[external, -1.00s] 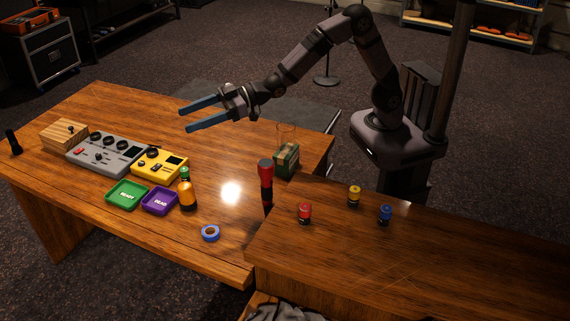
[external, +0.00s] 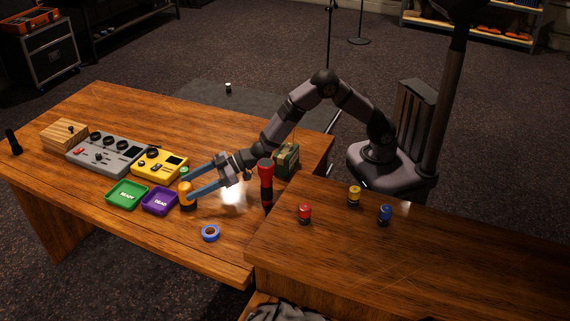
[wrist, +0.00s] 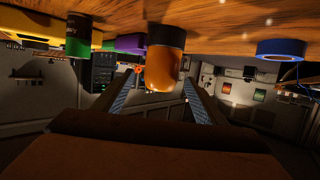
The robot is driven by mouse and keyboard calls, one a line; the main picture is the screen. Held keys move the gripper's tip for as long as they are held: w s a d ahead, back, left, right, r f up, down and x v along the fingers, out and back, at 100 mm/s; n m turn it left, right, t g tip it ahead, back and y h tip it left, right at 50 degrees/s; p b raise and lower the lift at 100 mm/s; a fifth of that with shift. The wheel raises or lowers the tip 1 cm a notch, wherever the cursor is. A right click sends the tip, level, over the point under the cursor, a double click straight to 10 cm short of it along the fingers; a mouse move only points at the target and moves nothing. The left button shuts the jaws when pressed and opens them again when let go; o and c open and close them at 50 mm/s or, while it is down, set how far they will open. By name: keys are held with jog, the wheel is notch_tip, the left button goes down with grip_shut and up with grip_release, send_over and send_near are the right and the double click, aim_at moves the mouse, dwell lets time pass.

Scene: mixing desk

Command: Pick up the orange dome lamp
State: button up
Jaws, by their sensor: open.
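The orange dome lamp (external: 185,192) stands upright on the wooden table, just right of the purple tray (external: 158,203). My gripper (external: 187,187) is low over the table, reaching in from the right. Its blue fingers are open, with their tips at the lamp, one on each side. In the wrist view, which looks upside down, the lamp (wrist: 163,70) with its dark base shows between the two fingers (wrist: 158,78). I cannot tell whether either finger touches it.
A green cylinder (external: 184,173) stands close behind the lamp. A green tray (external: 127,194), a yellow device (external: 160,163) and a grey mixer (external: 105,153) lie left. A blue tape ring (external: 210,233) is in front. A red-topped black flashlight (external: 266,180) stands right of my gripper.

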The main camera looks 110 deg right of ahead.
jog(key=p, duration=0.2)
send_over(178, 208)
jog(key=shift+f, duration=1.2)
jog(key=shift+r, duration=0.1)
jog(key=c, duration=1.3)
